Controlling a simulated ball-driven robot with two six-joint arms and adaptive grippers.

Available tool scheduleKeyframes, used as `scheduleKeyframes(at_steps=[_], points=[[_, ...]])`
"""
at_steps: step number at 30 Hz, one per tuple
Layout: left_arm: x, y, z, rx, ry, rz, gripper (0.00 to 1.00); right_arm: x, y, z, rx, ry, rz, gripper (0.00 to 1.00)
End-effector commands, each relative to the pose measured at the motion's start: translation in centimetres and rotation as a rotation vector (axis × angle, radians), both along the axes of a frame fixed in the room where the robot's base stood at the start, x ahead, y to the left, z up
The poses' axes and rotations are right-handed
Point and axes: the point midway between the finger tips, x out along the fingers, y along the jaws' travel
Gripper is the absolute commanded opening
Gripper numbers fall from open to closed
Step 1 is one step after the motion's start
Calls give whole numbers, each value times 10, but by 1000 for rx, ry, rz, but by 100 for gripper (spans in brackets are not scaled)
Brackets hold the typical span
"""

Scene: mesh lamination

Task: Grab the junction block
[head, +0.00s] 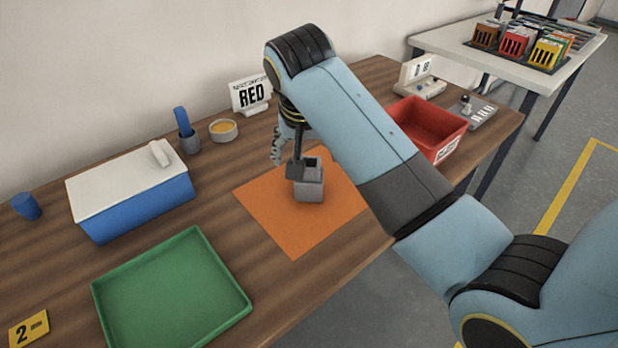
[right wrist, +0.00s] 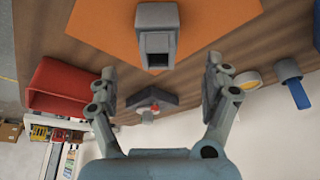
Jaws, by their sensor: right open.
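The grey junction block (head: 309,187), a squarish block with a dark opening in its top, sits on an orange mat (head: 272,222). It also shows in the right wrist view (right wrist: 157,20), at the top centre, beyond the fingertips. My right gripper (head: 287,163) is open and empty beside the block; in the head view one dark finger overlaps the block's upper left corner. In the right wrist view its fingers (right wrist: 160,72) are spread wide, with the block outside the gap between them. I cannot tell from these views whether a finger touches it. My left gripper is not in view.
A red bin (head: 425,125) stands right of my right arm. A green tray (head: 172,290) and a blue box with a white lid (head: 125,180) lie to the left.

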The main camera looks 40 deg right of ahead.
Motion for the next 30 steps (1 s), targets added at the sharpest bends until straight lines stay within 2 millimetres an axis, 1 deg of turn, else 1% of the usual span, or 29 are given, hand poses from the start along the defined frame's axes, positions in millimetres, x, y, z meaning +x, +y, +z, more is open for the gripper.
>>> scheduleKeyframes(at_steps=[6, 9, 14, 21, 24, 30], points=[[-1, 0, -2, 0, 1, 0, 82, 12, -9, -32, 0, 4, -11, 83], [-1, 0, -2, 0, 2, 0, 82, 16, -12, -42, 0, 1, -11, 83], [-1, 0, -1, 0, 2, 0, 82, 19, -16, -54, 1, 1, -11, 83], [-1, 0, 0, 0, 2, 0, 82, 28, -27, -88, 0, 1, -10, 83], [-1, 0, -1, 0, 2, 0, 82, 30, -28, -94, 1, 0, -9, 83], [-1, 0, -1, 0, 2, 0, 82, 31, -28, -96, 2, -2, -9, 83]])
